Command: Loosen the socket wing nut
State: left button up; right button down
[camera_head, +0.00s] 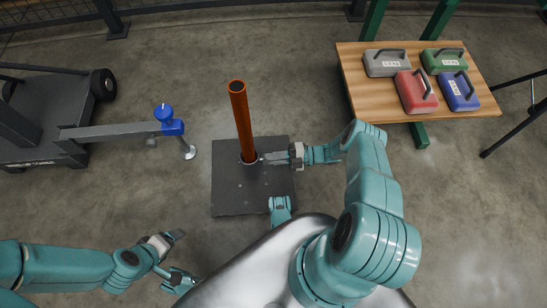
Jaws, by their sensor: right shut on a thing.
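An orange pipe (242,120) stands nearly upright in a small dark socket (249,158) on a black square base plate (230,196). My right gripper (268,159) reaches in from the right, low beside the socket, and is shut on the socket wing nut. The fingers mostly hide the wing nut, so its turn cannot be read. My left gripper (174,238) is at the lower left, away from the base plate and over bare floor. It is too small and angled to tell whether it is open.
A wooden table (355,75) at the upper right bears grey, green, red and blue handled weights. At the left is a dark wheeled cart (35,145), with a grey bar and a blue clamp (172,127) reaching towards the pipe. Bare concrete floor lies between them.

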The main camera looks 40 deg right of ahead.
jog(key=shift+d, duration=0.1)
jog(key=c, duration=1.2)
grip_release()
jog(key=shift+c, duration=0.2)
pick_arm(q)
jog(key=shift+s+d, duration=0.1)
